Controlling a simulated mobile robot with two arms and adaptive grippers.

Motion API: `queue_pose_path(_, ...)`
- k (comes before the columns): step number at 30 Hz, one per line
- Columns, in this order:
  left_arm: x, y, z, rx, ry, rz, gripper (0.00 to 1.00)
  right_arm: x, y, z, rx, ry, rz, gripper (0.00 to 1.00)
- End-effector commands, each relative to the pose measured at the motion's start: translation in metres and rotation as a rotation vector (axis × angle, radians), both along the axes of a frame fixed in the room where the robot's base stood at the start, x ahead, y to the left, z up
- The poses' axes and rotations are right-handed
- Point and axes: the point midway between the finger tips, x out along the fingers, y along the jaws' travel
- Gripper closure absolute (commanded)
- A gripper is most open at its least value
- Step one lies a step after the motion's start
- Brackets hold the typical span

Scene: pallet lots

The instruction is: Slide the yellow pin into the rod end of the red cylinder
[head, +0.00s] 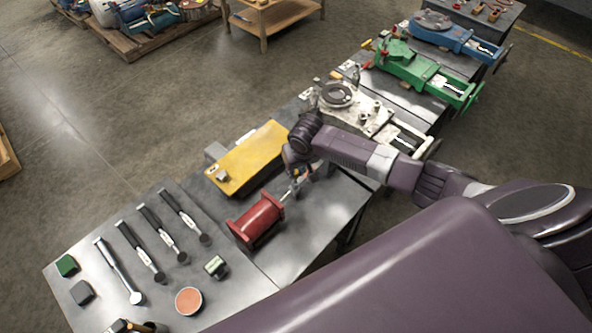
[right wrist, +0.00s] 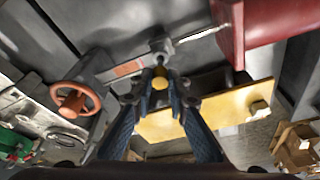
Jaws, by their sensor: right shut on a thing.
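The red cylinder (head: 256,220) lies on the grey table; its thin rod (head: 287,196) points to the upper right. In the right wrist view the red cylinder (right wrist: 262,24) is at the top right, and its grey rod end (right wrist: 161,46) is at the top middle. My right gripper (head: 296,180) is at the rod end. In the right wrist view my right gripper (right wrist: 160,84) is shut on the yellow pin (right wrist: 160,81), in line with the rod end and very close to it. I cannot tell whether the pin's tip is in the hole. My left gripper is out of view.
A yellow block (head: 250,158) lies behind the cylinder. A white machine (head: 352,108) stands behind my right arm.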

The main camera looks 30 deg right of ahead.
Motion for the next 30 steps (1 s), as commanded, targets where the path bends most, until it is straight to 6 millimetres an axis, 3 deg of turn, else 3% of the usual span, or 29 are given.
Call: queue_pose_path(30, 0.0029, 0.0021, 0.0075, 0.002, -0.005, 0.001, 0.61, 0.0000, 0.0000, 0.0002, 0.000, 0.000, 0.000, 1.00)
